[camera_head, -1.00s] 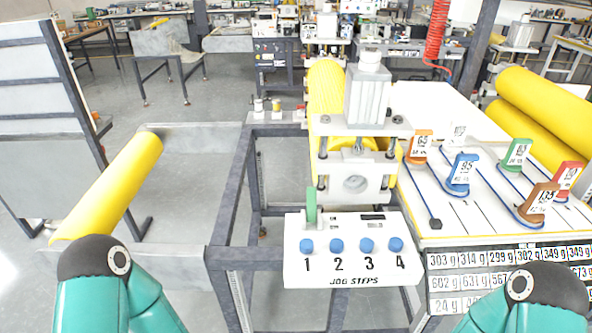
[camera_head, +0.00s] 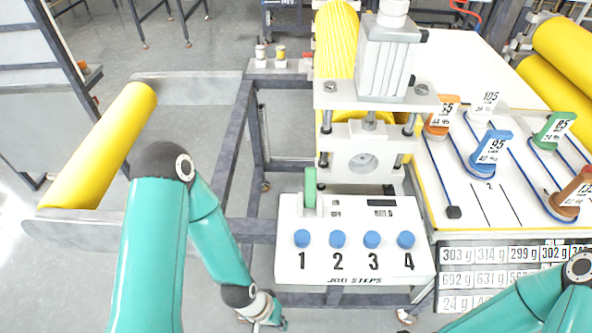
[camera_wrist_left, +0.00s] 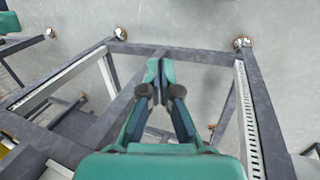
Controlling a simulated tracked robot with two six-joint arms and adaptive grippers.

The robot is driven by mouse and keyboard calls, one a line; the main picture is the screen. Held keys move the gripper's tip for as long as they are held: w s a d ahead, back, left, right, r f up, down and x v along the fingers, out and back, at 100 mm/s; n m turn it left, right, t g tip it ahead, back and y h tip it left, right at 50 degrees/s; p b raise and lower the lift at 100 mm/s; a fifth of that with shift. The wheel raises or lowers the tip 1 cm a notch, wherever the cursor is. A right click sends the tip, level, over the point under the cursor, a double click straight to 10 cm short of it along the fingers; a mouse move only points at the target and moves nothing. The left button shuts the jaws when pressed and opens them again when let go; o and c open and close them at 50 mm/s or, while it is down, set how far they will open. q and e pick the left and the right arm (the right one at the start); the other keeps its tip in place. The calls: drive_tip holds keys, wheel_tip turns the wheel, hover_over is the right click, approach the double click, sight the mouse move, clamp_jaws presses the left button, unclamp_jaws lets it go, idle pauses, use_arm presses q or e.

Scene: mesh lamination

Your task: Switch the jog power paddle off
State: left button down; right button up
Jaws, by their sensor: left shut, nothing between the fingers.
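The jog power paddle is a green upright lever (camera_head: 310,188) at the back left of the white jog steps box (camera_head: 352,282). It stands upright on its white base. Several blue knobs, numbered from 1 to 4, sit in a row in front of it. My left gripper (camera_head: 268,322) is low in the head view, below and left of the box, well apart from the paddle. In the left wrist view the left gripper (camera_wrist_left: 158,68) is shut and empty, with the dark frame and floor beyond it. My right arm shows at the lower right; its gripper is out of view.
A press with a grey cylinder (camera_head: 388,62) stands behind the box. A white board with coloured numbered tags (camera_head: 490,150) lies to the right. A yellow roll (camera_head: 98,150) lies at left. Dark frame bars (camera_head: 238,140) run beside the box; open floor shows between them.

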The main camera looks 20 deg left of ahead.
drive_tip(key=o, duration=0.5)
drive_tip(key=shift+f+b, duration=0.6)
drive_tip(key=shift+f, duration=0.05)
drive_tip(key=shift+o, duration=0.2)
wheel_tip(320, 180, down, 3)
drive_tip(key=b, duration=0.2)
drive_tip(key=shift+b, duration=0.4)
use_arm(q)
drive_tip(key=w+a+r+n+t+h+b, duration=0.2)
drive_tip(key=w+a+r+n+h+b, duration=0.15)
drive_tip(key=w+a+r+n, duration=0.55)
drive_tip(key=w+r+t+h+b, duration=0.2)
drive_tip(key=r+t+h, duration=0.1)
drive_tip(key=r, duration=1.1)
drive_tip(key=w+a+r+n+t+h+b, duration=0.1)
drive_tip(key=r+t+h+b, duration=0.1)
drive_tip(key=r, duration=1.3)
drive_tip(key=shift+w+t+h+b, duration=0.3)
drive_tip(key=shift+w+t+h, duration=0.1)
drive_tip(key=shift+t+h, duration=0.2)
use_arm(e)
wheel_tip(320, 180, down, 8)
use_arm(q)
drive_tip(key=shift+r, duration=0.1)
use_arm(e)
drive_tip(key=shift+s, duration=0.1)
